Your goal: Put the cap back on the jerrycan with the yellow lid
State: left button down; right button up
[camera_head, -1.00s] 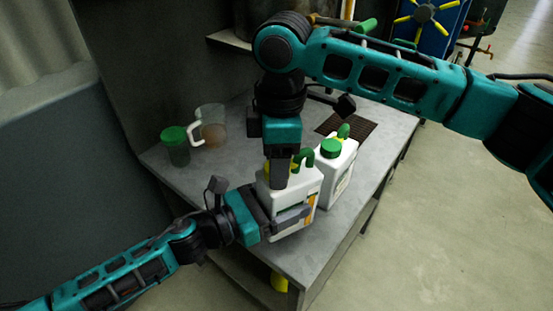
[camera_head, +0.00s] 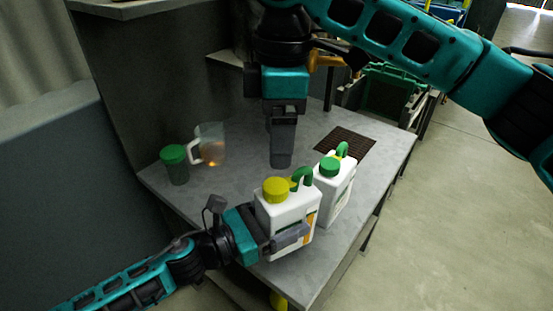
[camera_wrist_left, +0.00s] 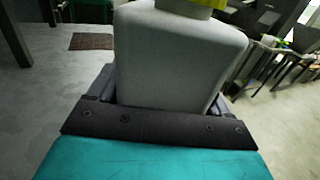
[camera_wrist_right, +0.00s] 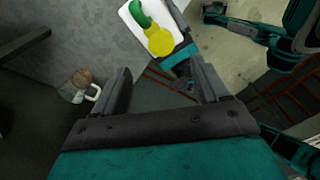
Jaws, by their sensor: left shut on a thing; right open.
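The white jerrycan (camera_head: 284,211) stands upright near the table's front edge with its yellow cap (camera_head: 275,189) sitting on its neck. My left gripper (camera_head: 290,236) is shut around the lower body of this jerrycan; the left wrist view shows the white body (camera_wrist_left: 170,60) between its fingers. My right gripper (camera_head: 281,160) is open and empty, raised above and behind the jerrycan, pointing down. The right wrist view shows the yellow cap (camera_wrist_right: 160,42) beyond the open fingers (camera_wrist_right: 165,85). I cannot tell how tightly the cap sits.
A second white jerrycan with a green cap (camera_head: 335,190) stands close on the right. A green-lidded jar (camera_head: 175,165) and a clear jug (camera_head: 210,145) stand at the table's left. A brown grate (camera_head: 345,143) lies at the back right. The grey table (camera_head: 235,185) is clear between them.

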pick_arm(q)
jog(key=shift+r, duration=0.2)
pick_arm(e)
jog(key=shift+r, duration=1.4)
pick_arm(q)
grip_release()
jog(key=shift+f, duration=0.15)
jog(key=shift+s+a, duration=0.2)
jog(key=b+v, duration=0.1)
jog(key=v, duration=1.1)
jog(key=shift+a+b, duration=0.2)
jog(key=shift+b, duration=0.1)
pick_arm(e)
jog(key=shift+f, duration=0.85)
